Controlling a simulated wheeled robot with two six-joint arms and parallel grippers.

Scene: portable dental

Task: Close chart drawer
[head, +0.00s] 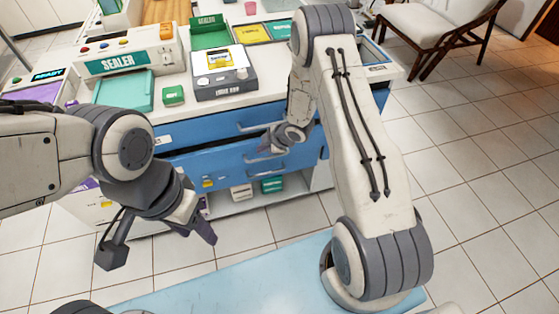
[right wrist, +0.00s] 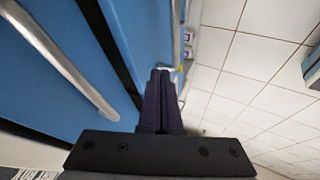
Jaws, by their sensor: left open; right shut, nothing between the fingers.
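The blue drawers are in the front of the white cabinet in the head view. The lower blue drawer (head: 225,163) seems to stand out a little, with a dark gap above it; which one is the chart drawer I cannot tell. My right gripper (head: 268,143) is at the drawer fronts, near the handles, partly hidden by its own arm. In the right wrist view its fingers (right wrist: 160,78) are shut and empty, close beside a blue front; contact is unclear. A metal handle (right wrist: 65,60) runs along the left there. My left gripper (head: 158,238) is open and empty, in front of the cabinet.
The countertop holds a sealer (head: 125,62), a teal tray (head: 123,91) and a dark grey device (head: 225,80). An open shelf (head: 225,203) with small boxes lies below the drawers. A chair (head: 430,25) stands at the back right. Tiled floor is clear at the right.

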